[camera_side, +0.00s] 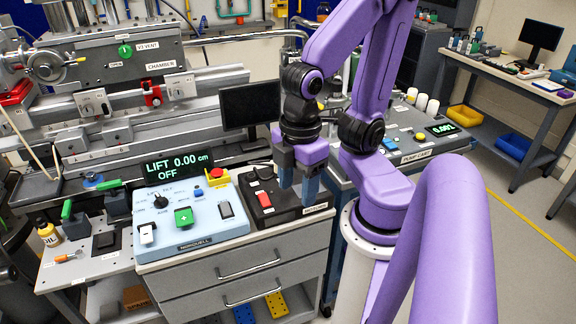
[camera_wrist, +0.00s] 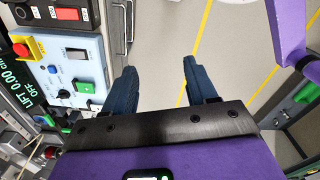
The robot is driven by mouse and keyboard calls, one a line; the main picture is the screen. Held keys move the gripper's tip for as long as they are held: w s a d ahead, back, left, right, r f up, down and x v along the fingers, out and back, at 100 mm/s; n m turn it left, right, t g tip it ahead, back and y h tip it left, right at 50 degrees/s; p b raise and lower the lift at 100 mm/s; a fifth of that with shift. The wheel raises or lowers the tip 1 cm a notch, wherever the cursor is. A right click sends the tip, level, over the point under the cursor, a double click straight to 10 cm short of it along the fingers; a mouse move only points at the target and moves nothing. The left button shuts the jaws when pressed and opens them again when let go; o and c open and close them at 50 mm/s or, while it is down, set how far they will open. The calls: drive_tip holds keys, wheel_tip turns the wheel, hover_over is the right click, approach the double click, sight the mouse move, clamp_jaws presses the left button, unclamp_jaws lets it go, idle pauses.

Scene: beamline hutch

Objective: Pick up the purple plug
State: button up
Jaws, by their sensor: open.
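I cannot make out a purple plug in either view; the only purple I can pick out is on my own arm. My gripper (camera_side: 298,190) points down in the side view, by the front right corner of the bench with the control boxes. In the wrist view my gripper (camera_wrist: 160,70) has its two dark blue fingers spread apart. Only floor shows between them, and nothing is held.
A pale blue control box (camera_side: 190,218) with a lit display stands left of my gripper. A black box with a red switch (camera_side: 264,199) is beside it. A pump cart (camera_side: 407,138) stands behind right. Floor with yellow lines (camera_side: 535,232) is open at right.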

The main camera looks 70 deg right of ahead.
drive_tip(key=w+d+m, duration=1.2)
drive_tip(key=w+m, duration=0.2)
drive_tip(key=w, duration=0.1)
drive_tip(key=w+d+m, duration=0.1)
drive_tip(key=d+m, duration=0.6)
drive_tip(key=d, duration=0.4)
drive_tip(key=s+d+f+m, duration=0.1)
drive_tip(key=s+d+m, duration=0.1)
drive_tip(key=d+m, duration=0.3)
drive_tip(key=s+d+f+m, duration=0.2)
drive_tip(key=s+d, duration=0.1)
drive_tip(key=d, duration=0.3)
drive_tip(key=f, duration=1)
drive_tip(key=shift+w+f, duration=0.2)
drive_tip(key=shift+w+d+f, duration=0.15)
drive_tip(key=shift+d+f, duration=0.05)
drive_tip(key=shift+f, duration=1.25)
drive_tip(key=shift+w+d+f, duration=0.1)
drive_tip(key=shift+d+f, duration=0.05)
drive_tip(key=shift+f, duration=1.25)
clamp_jaws()
